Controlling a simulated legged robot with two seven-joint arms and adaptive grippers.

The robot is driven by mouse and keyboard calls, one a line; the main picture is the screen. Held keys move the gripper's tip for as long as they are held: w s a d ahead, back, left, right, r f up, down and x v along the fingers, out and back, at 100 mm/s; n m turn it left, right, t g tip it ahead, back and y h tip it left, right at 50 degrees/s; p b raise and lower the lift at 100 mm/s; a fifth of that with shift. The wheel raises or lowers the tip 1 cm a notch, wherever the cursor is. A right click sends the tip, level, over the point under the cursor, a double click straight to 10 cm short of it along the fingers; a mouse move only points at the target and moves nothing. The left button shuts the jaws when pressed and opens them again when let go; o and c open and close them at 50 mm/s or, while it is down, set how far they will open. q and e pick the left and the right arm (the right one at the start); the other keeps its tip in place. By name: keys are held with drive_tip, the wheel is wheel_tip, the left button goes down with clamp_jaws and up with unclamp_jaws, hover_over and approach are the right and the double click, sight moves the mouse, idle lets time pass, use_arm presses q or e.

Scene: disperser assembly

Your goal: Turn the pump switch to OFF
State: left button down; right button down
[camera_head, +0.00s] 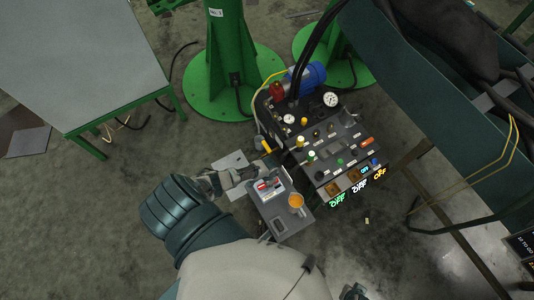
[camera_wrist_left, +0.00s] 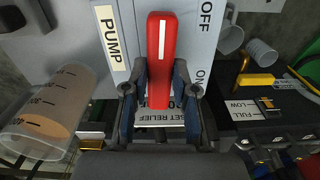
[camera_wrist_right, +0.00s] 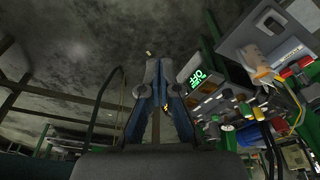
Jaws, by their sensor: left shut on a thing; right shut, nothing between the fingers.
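The pump switch is a red handle with a white stripe (camera_wrist_left: 160,50) on a grey panel (camera_wrist_left: 205,60) lettered PUMP, OFF and ON. In the left wrist view the handle points up the picture, with OFF to its upper right and ON lower right. My left gripper (camera_wrist_left: 160,85) is shut on the handle, one finger on each side of it. In the head view the switch (camera_head: 262,186) shows small on the grey box, just right of my left gripper (camera_head: 240,178). My right gripper (camera_wrist_right: 158,65) is shut and empty, away from the switch.
A measuring cup with orange contents (camera_head: 296,201) stands on the box beside the switch and also shows in the left wrist view (camera_wrist_left: 45,110). The dark control console (camera_head: 325,140), with gauges, knobs and lit signs, stands behind to the right. A green-framed table (camera_head: 80,60) is at upper left.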

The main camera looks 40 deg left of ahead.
use_arm(q)
drive_tip(key=shift+n, duration=0.5)
use_arm(e)
drive_tip(key=shift+x, duration=0.8)
use_arm(q)
drive_tip(key=c, duration=0.9)
unclamp_jaws()
use_arm(e)
drive_tip(key=shift+a+r, duration=0.1)
use_arm(q)
wheel_tip(320, 180, up, 12)
drive_tip(key=shift+w+f, duration=0.1)
